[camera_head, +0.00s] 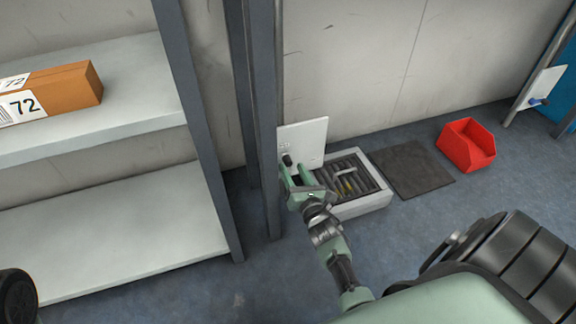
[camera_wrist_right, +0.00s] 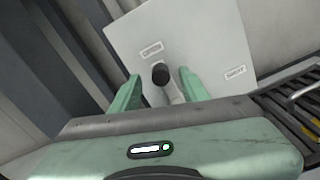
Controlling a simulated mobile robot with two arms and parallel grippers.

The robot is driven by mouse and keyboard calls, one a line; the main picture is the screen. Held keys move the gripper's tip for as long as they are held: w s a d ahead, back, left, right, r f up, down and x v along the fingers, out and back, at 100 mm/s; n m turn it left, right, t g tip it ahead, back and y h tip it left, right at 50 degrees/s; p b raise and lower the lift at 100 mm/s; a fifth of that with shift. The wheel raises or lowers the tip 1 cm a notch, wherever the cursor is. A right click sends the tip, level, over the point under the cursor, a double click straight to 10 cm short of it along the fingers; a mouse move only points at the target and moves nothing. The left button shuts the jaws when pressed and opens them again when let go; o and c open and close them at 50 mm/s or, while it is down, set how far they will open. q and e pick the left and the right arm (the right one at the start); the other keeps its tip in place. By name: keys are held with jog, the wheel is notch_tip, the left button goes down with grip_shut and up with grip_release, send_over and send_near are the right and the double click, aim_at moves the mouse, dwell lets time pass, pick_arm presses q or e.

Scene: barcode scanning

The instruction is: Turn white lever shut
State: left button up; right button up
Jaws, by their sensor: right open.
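A white panel (camera_head: 312,136) stands against the grey post; in the right wrist view the panel (camera_wrist_right: 205,38) carries two small labels. The lever (camera_wrist_right: 173,92) on it has a pale shaft and a dark knob (camera_wrist_right: 160,73); the knob also shows in the head view (camera_head: 287,160). My right gripper (camera_wrist_right: 160,76) is open, with its green fingers on either side of the lever. I cannot tell whether either finger touches it. In the head view my right gripper (camera_head: 296,178) is in front of the panel and covers part of it. My left gripper is not in view.
A grey floor box with a dark grate (camera_head: 347,183) lies right of the panel. A dark mat (camera_head: 412,170) and a red bin (camera_head: 466,146) are farther right. A shelf (camera_head: 110,235) with a brown box (camera_head: 75,88) is left. Another panel (camera_head: 543,88) is far right.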

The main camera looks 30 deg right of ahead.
aim_at(289, 165)
jog(key=shift+b+x, duration=0.7)
jog(key=shift+x, duration=1.35)
grip_shut()
jog(key=shift+a+f, duration=0.15)
jog(key=shift+a, duration=0.05)
